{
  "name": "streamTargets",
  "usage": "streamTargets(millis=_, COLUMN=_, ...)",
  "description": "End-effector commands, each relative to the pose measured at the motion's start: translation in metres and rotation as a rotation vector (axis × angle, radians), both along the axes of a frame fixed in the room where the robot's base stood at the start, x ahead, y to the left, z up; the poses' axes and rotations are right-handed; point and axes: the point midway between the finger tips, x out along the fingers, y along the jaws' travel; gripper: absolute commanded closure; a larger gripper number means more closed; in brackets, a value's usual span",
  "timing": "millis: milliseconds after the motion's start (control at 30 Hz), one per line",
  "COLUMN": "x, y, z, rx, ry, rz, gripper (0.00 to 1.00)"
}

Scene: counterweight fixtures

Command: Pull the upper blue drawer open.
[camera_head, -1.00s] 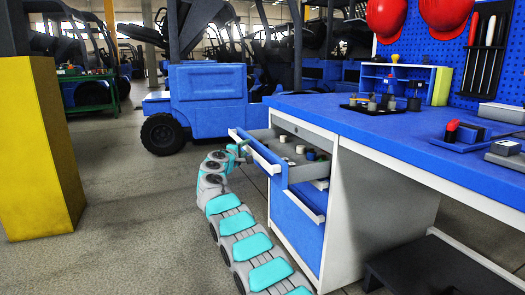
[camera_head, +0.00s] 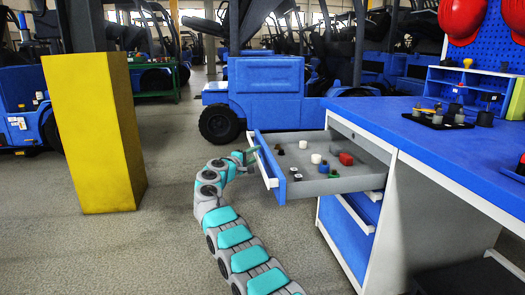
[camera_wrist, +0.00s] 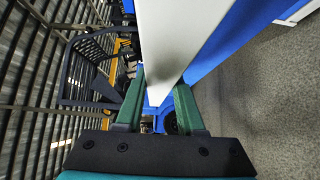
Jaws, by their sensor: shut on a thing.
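The upper blue drawer (camera_head: 268,158) stands pulled well out from the workbench, and its grey inside shows.
A lower blue drawer (camera_head: 345,240) is below, its front near the bench. The blue worktop (camera_head: 460,150) carries a black tray (camera_head: 438,118). A yellow pillar (camera_head: 95,130) stands at left and a blue forklift (camera_head: 265,90) behind. Grey floor (camera_head: 165,235) is clear around my arm.

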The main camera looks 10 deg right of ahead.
Motion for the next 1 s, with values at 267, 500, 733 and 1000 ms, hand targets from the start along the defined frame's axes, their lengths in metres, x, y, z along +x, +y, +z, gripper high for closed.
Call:
streamTargets(millis=267, x=0.0002, y=0.0046, z=-0.0019, rx=0.001, ry=0.001, rz=0.000, gripper=1.00)
streamTargets(millis=500, x=0.0003, y=0.0048, z=-0.0020, rx=0.001, ry=0.001, rz=0.001, gripper=0.61)
streamTargets(millis=733, x=0.0001, y=0.0045, z=-0.0010, rx=0.001, ry=0.001, rz=0.001, gripper=0.36)
streamTargets(millis=1000, x=-0.0001, y=0.0043, z=-0.0003, rx=0.001, ry=-0.001, rz=0.000, gripper=0.32)
